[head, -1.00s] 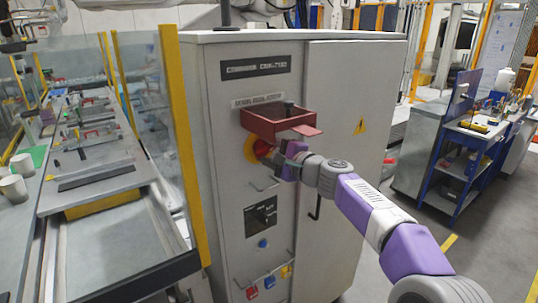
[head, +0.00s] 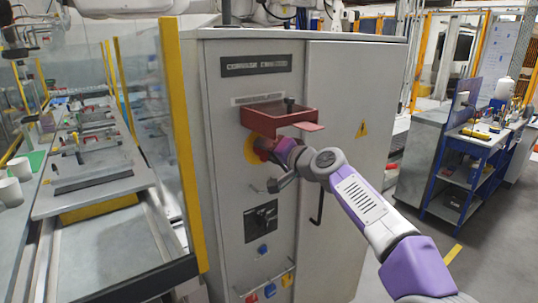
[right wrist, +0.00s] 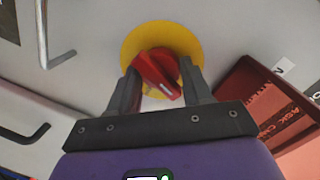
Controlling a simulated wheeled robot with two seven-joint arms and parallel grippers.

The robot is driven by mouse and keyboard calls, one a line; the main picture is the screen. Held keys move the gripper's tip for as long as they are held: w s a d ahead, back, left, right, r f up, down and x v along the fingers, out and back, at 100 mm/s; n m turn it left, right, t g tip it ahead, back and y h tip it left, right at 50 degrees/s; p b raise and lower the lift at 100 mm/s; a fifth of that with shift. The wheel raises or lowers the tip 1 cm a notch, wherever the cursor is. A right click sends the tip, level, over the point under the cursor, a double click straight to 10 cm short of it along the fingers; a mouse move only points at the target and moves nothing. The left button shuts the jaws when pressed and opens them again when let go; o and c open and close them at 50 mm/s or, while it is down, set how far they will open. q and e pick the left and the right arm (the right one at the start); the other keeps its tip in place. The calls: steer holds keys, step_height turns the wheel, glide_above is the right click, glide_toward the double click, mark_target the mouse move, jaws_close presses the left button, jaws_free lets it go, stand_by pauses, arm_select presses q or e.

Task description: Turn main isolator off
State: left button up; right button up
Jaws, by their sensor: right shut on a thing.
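The main isolator is a red rotary knob (right wrist: 157,72) on a round yellow plate (right wrist: 160,35). In the head view the yellow plate (head: 251,150) shows on the grey cabinet's front, below a red tray, and the knob is mostly hidden by my gripper. My right gripper (right wrist: 160,86) has one dark finger on each side of the knob and is shut on it. The knob's white mark points to the lower right in the right wrist view. In the head view my right gripper (head: 270,150) reaches the knob from the right. My left gripper is not in view.
The red tray (head: 262,121) juts out just above the knob. A bent metal hook (right wrist: 58,50) sticks out of the panel nearby. A glass guard with a yellow post (head: 182,140) stands left of the cabinet.

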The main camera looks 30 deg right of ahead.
steer(key=shift+n+h+b, duration=0.3)
steer(key=shift+n+b, duration=0.25)
steer(key=shift+n, duration=1.05)
steer(key=o, duration=1)
steer(key=shift+o, duration=0.2)
steer(key=s+r, duration=0.1)
steer(key=s, duration=0.6)
steer(key=shift+s+d+b, duration=0.25)
steer(key=shift+b, duration=0.2)
